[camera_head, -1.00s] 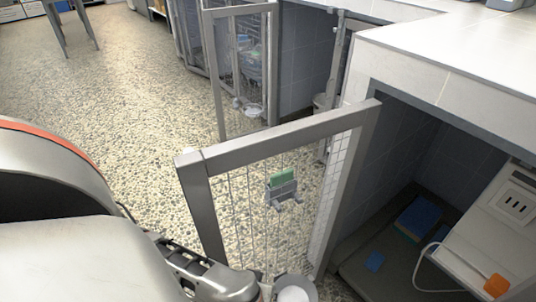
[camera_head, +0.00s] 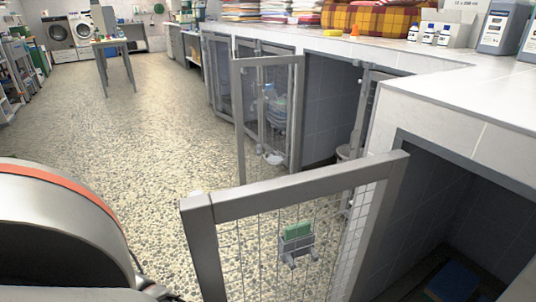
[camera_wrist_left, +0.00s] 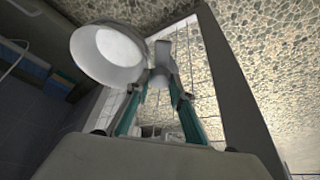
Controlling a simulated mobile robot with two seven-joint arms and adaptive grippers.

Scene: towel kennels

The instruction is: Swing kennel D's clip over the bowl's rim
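In the left wrist view a round metal bowl (camera_wrist_left: 108,52) with a pale inside sits on the kennel door's mesh side. A small grey clip (camera_wrist_left: 162,58) stands just right of the bowl's rim, not visibly across it. My left gripper (camera_wrist_left: 157,82) has its teal-padded fingers on both sides of the clip's lower end and appears shut on it. The open kennel door (camera_head: 300,187) fills the lower middle of the head view, with a green card holder (camera_head: 297,241) on its mesh. The bowl, clip and left gripper are outside the head view. My right gripper is in neither view.
A second open kennel door (camera_head: 268,110) stands farther back. The white counter (camera_head: 440,105) runs along the right above the kennels, with bottles and folded towels on it. The dark kennel inside (camera_head: 465,220) is at right. The pebbled floor (camera_head: 130,130) at left is clear.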

